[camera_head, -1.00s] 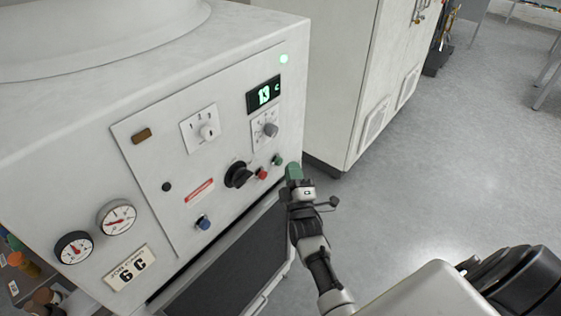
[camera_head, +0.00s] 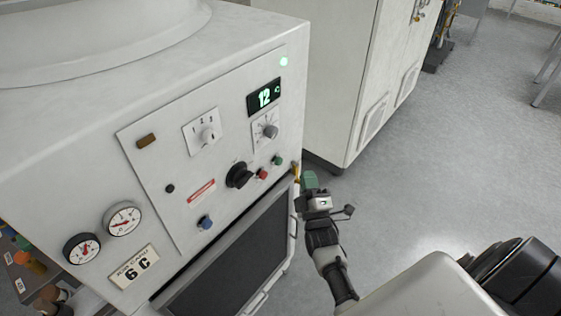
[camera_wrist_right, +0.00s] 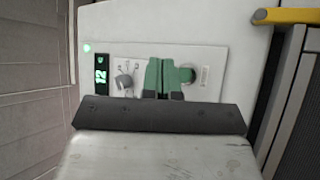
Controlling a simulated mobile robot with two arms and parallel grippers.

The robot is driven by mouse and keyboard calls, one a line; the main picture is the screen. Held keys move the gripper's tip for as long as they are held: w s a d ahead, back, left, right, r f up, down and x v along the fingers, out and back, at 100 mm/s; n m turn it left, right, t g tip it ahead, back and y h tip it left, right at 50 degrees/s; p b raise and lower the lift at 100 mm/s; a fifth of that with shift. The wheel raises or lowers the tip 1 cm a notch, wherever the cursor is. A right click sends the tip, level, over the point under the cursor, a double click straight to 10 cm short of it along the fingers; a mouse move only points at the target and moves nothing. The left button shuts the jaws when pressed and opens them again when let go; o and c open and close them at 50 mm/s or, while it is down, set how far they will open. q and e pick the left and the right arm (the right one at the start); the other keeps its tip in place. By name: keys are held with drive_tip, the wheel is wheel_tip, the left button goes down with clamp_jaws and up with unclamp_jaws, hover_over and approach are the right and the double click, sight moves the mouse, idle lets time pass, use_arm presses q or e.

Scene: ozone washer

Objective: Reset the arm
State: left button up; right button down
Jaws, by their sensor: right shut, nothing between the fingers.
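My right gripper (camera_head: 309,180) is at the right front corner of the washer, just right of the control panel's lower buttons. Its green fingertips are together and empty in the right wrist view (camera_wrist_right: 164,75), seen in front of the panel. The washer's panel (camera_head: 180,200) carries a lit display reading 12 (camera_head: 264,97), a black rotary knob (camera_head: 239,175), a red button (camera_head: 262,173), a green button (camera_head: 277,160) and a blue button (camera_head: 205,222). In the head view the fingers appear apart from the green button. My left gripper is out of view.
A white cabinet (camera_head: 335,80) stands behind the washer. A dark door panel (camera_head: 225,270) is below the controls. Two gauges (camera_head: 122,218) sit at the panel's left. A yellow bar (camera_wrist_right: 292,16) shows in the wrist view. Grey floor (camera_head: 440,170) is open at right.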

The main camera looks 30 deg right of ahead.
idle(0.4)
drive_tip(key=s+a+f+m+g+y, duration=0.1)
drive_tip(key=s+a+f+g+y, duration=0.25)
drive_tip(key=f, duration=0.75)
drive_tip(key=s+a+f+m+g+y, duration=0.1)
drive_tip(key=s+a+f+m+g, duration=0.2)
drive_tip(key=s+f, duration=0.5)
drive_tip(key=s+a+f+g+y, duration=0.25)
drive_tip(key=f+g, duration=0.25)
drive_tip(key=f, duration=0.8)
drive_tip(key=s+f+m+g, duration=0.2)
drive_tip(key=s+f+g, duration=0.2)
drive_tip(key=s, duration=1)
drive_tip(key=s+f+m+g, duration=0.2)
drive_tip(key=s+f+g, duration=0.3)
drive_tip(key=s+f, duration=0.4)
drive_tip(key=s, duration=0.6)
drive_tip(key=shift+a+b, duration=0.3)
drive_tip(key=shift+a, duration=0.05)
drive_tip(key=shift+w+g, duration=0.15)
drive_tip(key=shift+g, duration=0.1)
